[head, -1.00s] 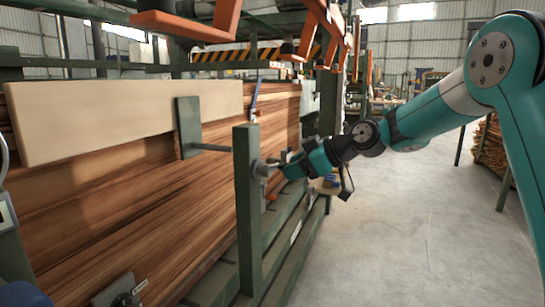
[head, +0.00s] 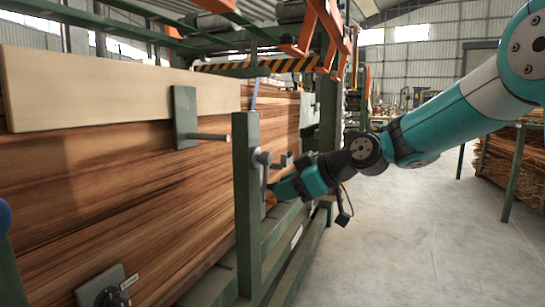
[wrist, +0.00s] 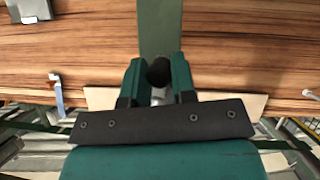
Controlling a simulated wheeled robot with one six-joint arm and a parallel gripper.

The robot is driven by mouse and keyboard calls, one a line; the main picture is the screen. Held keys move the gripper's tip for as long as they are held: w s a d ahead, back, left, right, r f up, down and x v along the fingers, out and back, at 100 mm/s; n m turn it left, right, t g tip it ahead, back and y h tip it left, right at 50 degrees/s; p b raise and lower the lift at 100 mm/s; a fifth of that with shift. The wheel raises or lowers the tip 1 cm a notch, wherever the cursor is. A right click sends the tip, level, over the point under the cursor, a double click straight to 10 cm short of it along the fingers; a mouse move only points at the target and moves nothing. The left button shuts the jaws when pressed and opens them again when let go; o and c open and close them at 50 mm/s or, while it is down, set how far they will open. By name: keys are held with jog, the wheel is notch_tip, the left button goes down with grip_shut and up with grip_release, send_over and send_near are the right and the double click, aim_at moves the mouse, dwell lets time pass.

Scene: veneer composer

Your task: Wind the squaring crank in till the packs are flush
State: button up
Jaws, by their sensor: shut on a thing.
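The squaring crank (head: 263,159) sits on the front of a green post (head: 247,205). Its arm points down towards my gripper (head: 271,187). In the wrist view my gripper (wrist: 159,80) is shut on the crank's dark round knob (wrist: 159,70), with the green post behind it. A green pusher plate (head: 185,118) on a rod (head: 213,136) bears against or close to the pale top pack (head: 90,88). The pale pack appears to stand proud of the brown packs (head: 120,190) below, with a shadow under its edge.
Orange arms (head: 335,35) and a striped bar (head: 250,66) hang above the stack. A dark knob on a small plate (head: 108,292) is at the lower left. Green rails (head: 285,255) run along the base. The concrete floor (head: 410,240) to the right is clear.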

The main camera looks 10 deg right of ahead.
jog(key=o, duration=0.6)
jog(key=shift+r, duration=0.1)
jog(key=c, duration=0.6)
jog(key=shift+s+a+r, duration=0.3)
jog(key=shift+s+a, duration=0.15)
jog(key=shift+s, duration=0.15)
jog(key=shift+s+a+r, duration=0.3)
jog(key=shift+s+a, duration=0.1)
jog(key=shift+s, duration=0.15)
jog(key=o, duration=0.8)
jog(key=shift+w+d+f, duration=0.1)
jog(key=shift+w+f, duration=0.05)
jog(key=shift+o, duration=0.2)
